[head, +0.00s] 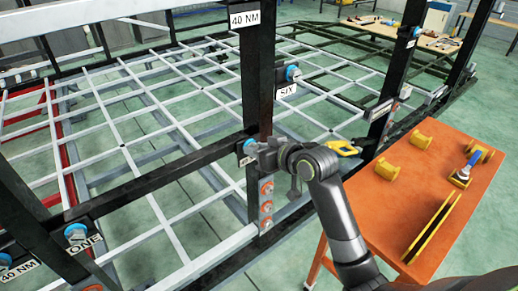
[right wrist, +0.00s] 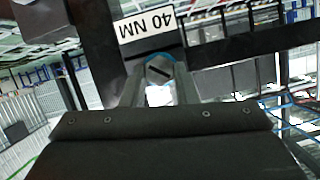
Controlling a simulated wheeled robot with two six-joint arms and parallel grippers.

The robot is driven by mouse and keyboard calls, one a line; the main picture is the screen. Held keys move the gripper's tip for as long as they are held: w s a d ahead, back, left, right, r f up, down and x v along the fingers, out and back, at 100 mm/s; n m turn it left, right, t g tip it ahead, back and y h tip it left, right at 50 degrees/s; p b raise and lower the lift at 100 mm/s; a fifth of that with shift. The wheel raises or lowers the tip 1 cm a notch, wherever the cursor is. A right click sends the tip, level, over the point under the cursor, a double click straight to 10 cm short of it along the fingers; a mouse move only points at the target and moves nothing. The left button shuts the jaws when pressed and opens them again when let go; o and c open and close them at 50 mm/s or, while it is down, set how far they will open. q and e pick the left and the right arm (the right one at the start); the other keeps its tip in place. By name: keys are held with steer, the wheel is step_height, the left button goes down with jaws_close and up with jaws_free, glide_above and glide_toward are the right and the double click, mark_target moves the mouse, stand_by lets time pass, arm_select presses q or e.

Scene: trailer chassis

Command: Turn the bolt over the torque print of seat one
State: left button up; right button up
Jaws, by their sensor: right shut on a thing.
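My right gripper (head: 256,148) is at a bolt with a blue ring (head: 246,146) on the middle black post, its jaws shut on the bolt. In the right wrist view this bolt (right wrist: 158,71) sits between the two fingers, beside an upside-down print 40 NM (right wrist: 147,26). At the lower left of the head view, the print ONE (head: 86,245) lies under another blue-ringed bolt (head: 76,233). A print 40 NM (head: 19,270) lies under a further bolt (head: 5,260) at the left edge. My left gripper is not in view.
Above my gripper, a bolt (head: 292,73) sits over the print SIX (head: 287,90). An orange table (head: 405,170) at the right holds yellow parts and a blue-handled tool (head: 467,168). White chassis bars cross the left and back; black posts stand close to my arm.

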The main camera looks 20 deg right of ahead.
steer(key=shift+r, duration=0.15)
steer(key=o, duration=1)
steer(key=shift+w+a+f, duration=0.2)
steer(key=shift+w+f, duration=0.05)
steer(key=shift+w, duration=0.05)
steer(key=shift+s+d, duration=0.1)
steer(key=shift+s, duration=0.05)
steer(key=p+v, duration=0.1)
steer(key=v, duration=1.6)
